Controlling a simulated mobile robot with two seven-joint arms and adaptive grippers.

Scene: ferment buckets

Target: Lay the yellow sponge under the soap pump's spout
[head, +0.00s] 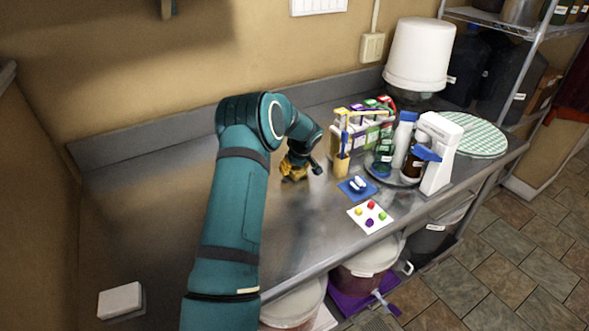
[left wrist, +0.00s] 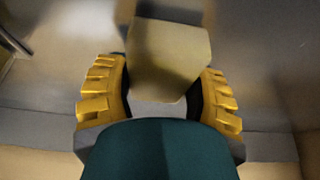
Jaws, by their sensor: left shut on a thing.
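My left gripper (head: 294,172) is low over the middle of the steel counter, left of the bottles. In the left wrist view, its yellow ribbed fingers (left wrist: 165,97) are shut on the dull yellow sponge (left wrist: 170,55), a block sticking out between them. I cannot make the sponge out apart from the yellow fingers in the head view. A brown bottle with a blue top (head: 413,165), which looks like the soap pump, stands among bottles at the right. Its blue spout (head: 427,154) shows, but its exact direction is hard to tell. My right gripper is not in view.
A white card with coloured pieces (head: 361,213) lies in front. A white dispenser (head: 440,155) stands at right.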

